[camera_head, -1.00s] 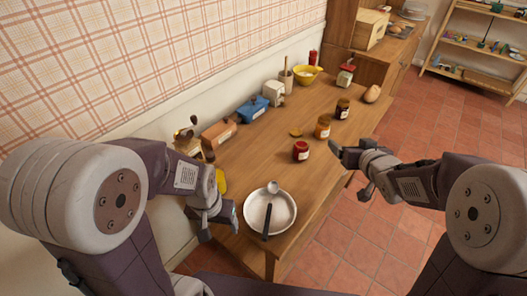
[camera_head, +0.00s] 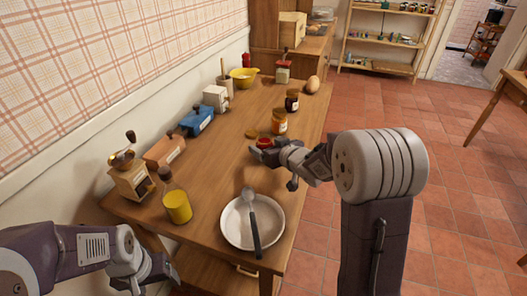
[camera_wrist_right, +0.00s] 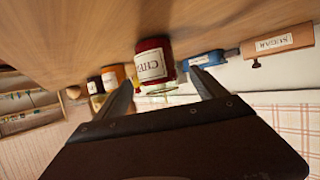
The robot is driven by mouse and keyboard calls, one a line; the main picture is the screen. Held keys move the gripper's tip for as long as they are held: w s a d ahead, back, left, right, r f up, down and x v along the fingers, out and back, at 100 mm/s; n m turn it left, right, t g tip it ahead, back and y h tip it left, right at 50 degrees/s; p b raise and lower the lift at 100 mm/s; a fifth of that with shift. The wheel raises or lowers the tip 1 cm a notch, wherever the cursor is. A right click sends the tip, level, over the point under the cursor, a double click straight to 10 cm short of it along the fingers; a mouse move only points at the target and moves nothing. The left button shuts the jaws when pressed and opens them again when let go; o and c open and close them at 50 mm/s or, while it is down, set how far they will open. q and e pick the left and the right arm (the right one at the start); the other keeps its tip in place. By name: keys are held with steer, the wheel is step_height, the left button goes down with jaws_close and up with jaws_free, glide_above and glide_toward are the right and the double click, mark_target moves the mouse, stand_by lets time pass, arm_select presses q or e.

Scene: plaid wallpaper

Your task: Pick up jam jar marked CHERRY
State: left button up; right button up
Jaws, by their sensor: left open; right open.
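The red jam jar (camera_head: 264,142) stands on the wooden table, partly hidden behind my right gripper in the head view. In the right wrist view the red jar (camera_wrist_right: 153,45) has a white label on which "CHE" can be read; the rest is cut off. My right gripper (camera_head: 258,152) is open at the near side of the jar. In its wrist view the right gripper (camera_wrist_right: 162,88) has its fingers apart, with the jar ahead, roughly between the fingertips; contact cannot be told. My left gripper (camera_head: 158,275) is open and empty, off the table's near left corner.
An orange jar (camera_head: 279,122) and a dark jar (camera_head: 292,100) stand behind the red one. A yellow-filled bottle (camera_head: 177,206), a coffee grinder (camera_head: 131,178) and coloured boxes line the left side. Mid-table is clear.

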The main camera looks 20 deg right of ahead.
mark_target(261, 143)
steer(key=shift+w+f, duration=0.15)
steer(key=shift+w, duration=0.15)
steer(key=b+x, duration=0.1)
steer(key=x, duration=0.4)
steer(key=shift+f+b, duration=0.15)
steer(key=shift+b, duration=0.15)
steer(key=shift+s, duration=0.1)
steer(key=shift+c, duration=1.2)
steer(key=c, duration=1.5)
